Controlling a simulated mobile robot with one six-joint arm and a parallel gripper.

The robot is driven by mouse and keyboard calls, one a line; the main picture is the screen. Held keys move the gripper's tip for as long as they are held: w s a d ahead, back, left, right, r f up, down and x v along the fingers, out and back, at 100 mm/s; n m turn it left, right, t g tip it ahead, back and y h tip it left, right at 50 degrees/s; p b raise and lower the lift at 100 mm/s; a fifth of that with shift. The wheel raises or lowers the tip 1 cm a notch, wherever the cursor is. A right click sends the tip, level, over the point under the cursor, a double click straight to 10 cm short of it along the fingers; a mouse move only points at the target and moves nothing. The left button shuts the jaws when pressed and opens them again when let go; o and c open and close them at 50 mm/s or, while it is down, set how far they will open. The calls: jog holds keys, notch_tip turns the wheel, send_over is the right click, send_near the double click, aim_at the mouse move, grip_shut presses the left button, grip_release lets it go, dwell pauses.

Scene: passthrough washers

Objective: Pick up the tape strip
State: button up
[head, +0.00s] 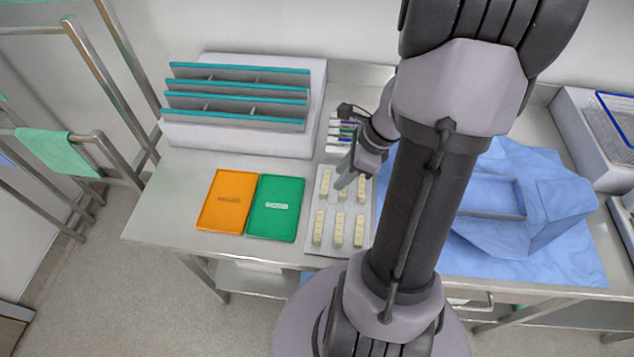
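Several short cream strips, which may be the tape strips, lie in two rows on a pale flat board on the steel table. One is the back left strip (325,185); another is the front middle strip (339,231). My gripper (347,181) is over the back row, its tip appearing close to the back middle strip (342,194) and partly covering it. I cannot tell whether it touches a strip, or whether its fingers are open or shut. My arm hides the table to the right of the board.
An orange tray (215,216) and a green tray (269,228) lie left of the board (311,245). A white rack with teal-edged dividers (238,97) stands behind. Blue drape (560,190) covers the right side. Several coloured-ended items (340,141) lie behind my gripper.

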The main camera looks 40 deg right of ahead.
jog(key=b, duration=0.1)
send_over(323, 193)
jog(key=s+d, duration=0.1)
jog(key=s, duration=0.1)
jog(key=f, duration=0.4)
jog(key=shift+s+d+f, duration=0.1)
jog(key=shift+s+d, duration=0.05)
jog(key=shift+d, duration=0.05)
jog(key=b+x, duration=0.3)
jog(key=x, duration=0.2)
jog(key=shift+d+f, duration=0.1)
jog(key=shift+d, duration=0.05)
jog(key=shift+r, duration=0.2)
grip_shut()
